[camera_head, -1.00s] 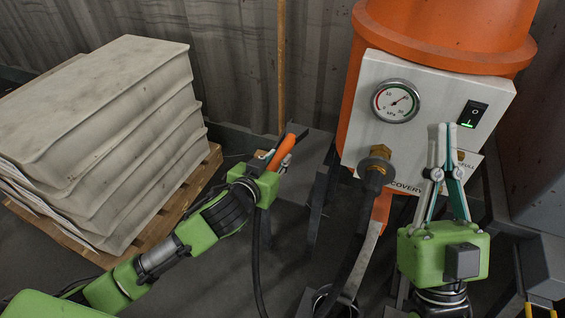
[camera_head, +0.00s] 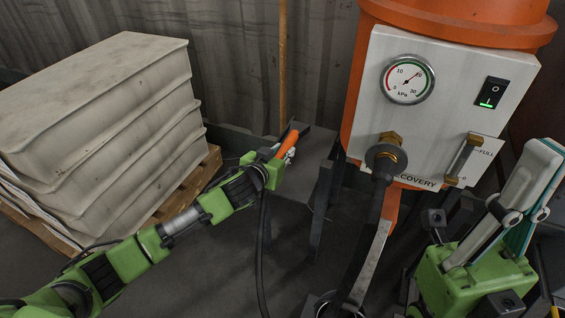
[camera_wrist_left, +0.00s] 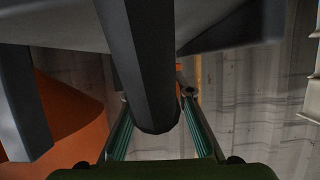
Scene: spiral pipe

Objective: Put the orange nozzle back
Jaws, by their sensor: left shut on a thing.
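The orange nozzle (camera_head: 289,142) sticks up and to the right from my left gripper (camera_head: 284,152), which is shut on it. A black hose (camera_head: 262,250) hangs down below this gripper. In the left wrist view a dark round body (camera_wrist_left: 148,85) lies between my left gripper's fingers (camera_wrist_left: 155,115), and only a sliver of orange shows by it. My right gripper (camera_head: 535,180) is at the far right, in front of the machine and apart from the nozzle. Its fingers are seen overlapping, so I cannot tell their gap.
A white panel (camera_head: 445,110) on an orange tank (camera_head: 460,20) carries a gauge (camera_head: 407,80), a lit switch (camera_head: 492,92) and a brass fitting with a thick hose (camera_head: 378,215). A grey stand (camera_head: 310,165) is beside the left gripper. Stacked sacks (camera_head: 100,120) lie on a pallet (camera_head: 190,190).

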